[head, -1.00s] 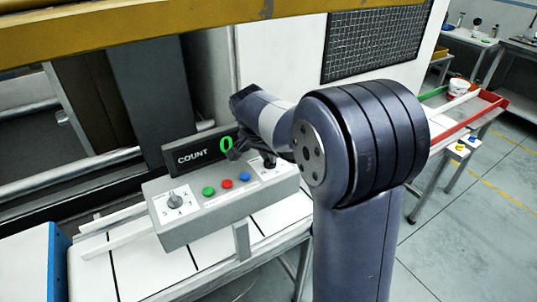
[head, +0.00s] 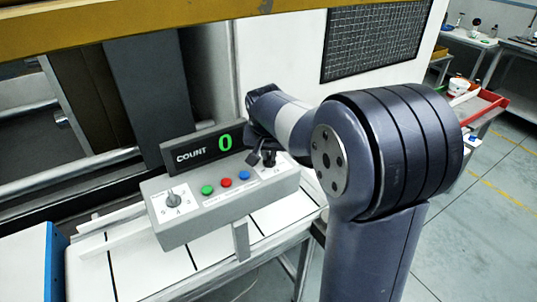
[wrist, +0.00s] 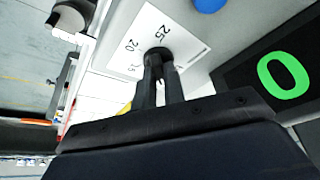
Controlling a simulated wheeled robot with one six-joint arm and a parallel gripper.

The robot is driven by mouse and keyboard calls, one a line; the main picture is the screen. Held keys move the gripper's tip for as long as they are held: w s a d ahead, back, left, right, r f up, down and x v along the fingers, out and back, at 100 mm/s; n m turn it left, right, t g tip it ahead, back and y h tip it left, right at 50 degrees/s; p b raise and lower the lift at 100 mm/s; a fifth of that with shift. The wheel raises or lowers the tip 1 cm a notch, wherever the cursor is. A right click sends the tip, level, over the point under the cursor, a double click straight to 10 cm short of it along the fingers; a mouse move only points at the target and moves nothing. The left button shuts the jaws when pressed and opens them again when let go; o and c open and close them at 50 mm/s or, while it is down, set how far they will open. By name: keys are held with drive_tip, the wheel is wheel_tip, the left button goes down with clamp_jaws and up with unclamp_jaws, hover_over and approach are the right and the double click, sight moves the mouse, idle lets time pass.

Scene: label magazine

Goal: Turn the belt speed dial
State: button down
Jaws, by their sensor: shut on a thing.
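The grey control box (head: 215,222) stands on the white-topped bench with a dial at each end. The right-hand dial's knob (wrist: 158,52) sits on a white plate (wrist: 130,45) marked 25 and 20, with another number partly hidden. My gripper (wrist: 158,68) is shut on this knob, one finger on each side; the fingers hide most of it. In the head view my gripper (head: 261,160) is at the box's right end and covers part of that plate. The left dial (head: 173,198) has a pointer knob on a white plate lettered with an A, and nothing touches it.
Green, red and blue buttons (head: 226,182) lie between the dials; the blue button (wrist: 210,4) is close to my gripper in the wrist view. A black COUNT display (head: 190,152) reading green 0 stands behind the box. A yellow beam (head: 200,22) crosses above.

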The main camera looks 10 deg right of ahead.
drive_tip(key=n, duration=0.2)
drive_tip(key=n+y, duration=0.1)
drive_tip(key=n, duration=0.1)
drive_tip(key=shift+d+y, duration=0.2)
drive_tip(key=shift+y, duration=0.1)
drive_tip(key=shift+d+n+y+b, duration=0.1)
drive_tip(key=shift+n+y+b, duration=0.35)
drive_tip(key=shift+n, duration=1.15)
drive_tip(key=c, duration=1.5)
unclamp_jaws()
drive_tip(key=shift+r, duration=0.1)
drive_tip(key=b+v, duration=0.1)
drive_tip(key=v, duration=0.9)
drive_tip(key=shift+s+d+r, duration=0.15)
drive_tip(key=shift+d+r, duration=0.05)
drive_tip(key=shift+r, duration=0.05)
